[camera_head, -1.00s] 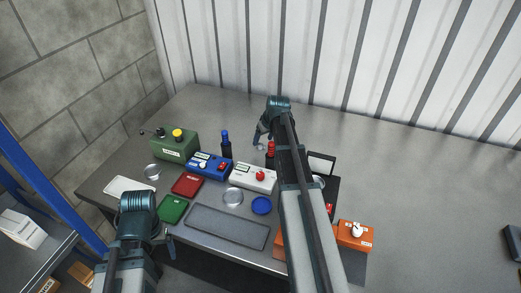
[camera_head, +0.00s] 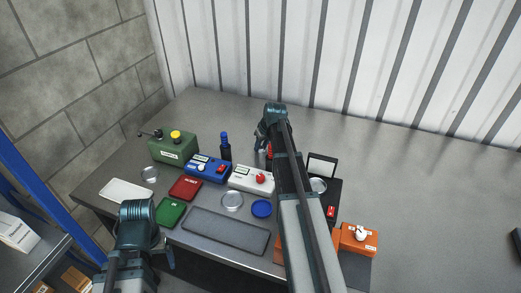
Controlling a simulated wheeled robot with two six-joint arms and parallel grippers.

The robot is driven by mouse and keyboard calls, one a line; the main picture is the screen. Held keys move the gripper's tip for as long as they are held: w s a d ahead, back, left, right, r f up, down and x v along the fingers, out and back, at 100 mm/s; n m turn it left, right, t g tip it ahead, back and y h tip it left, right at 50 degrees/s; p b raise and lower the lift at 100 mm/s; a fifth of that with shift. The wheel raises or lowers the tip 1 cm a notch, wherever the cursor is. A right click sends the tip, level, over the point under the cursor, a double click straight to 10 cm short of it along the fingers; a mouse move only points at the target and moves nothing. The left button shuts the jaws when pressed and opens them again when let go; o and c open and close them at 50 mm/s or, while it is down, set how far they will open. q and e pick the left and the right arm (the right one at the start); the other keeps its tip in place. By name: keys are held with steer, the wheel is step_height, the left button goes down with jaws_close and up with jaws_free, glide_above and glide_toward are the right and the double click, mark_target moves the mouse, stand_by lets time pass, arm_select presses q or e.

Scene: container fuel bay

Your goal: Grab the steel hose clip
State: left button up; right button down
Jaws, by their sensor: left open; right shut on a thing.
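My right gripper (camera_head: 260,138) is over the table behind the white box, partly hidden by my own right arm. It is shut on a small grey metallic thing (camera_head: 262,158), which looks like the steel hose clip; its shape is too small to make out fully. A red-capped bottle (camera_head: 269,151) is right beside it, mostly hidden by my arm. My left gripper (camera_head: 169,252) is open and low at the front edge of the table, apart from everything on it.
A green box (camera_head: 172,148), a blue box (camera_head: 207,168), a white box (camera_head: 251,179) and a blue-capped bottle (camera_head: 225,148) stand left of my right arm. A grey mat (camera_head: 225,230) lies in front. Orange boxes (camera_head: 358,239) are at right. The table's back right is clear.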

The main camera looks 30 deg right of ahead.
mark_target(261, 149)
steer(key=shift+r, duration=0.1)
step_height(261, 149, up, 10)
steer(key=p, duration=1)
steer(key=shift+s, duration=0.1)
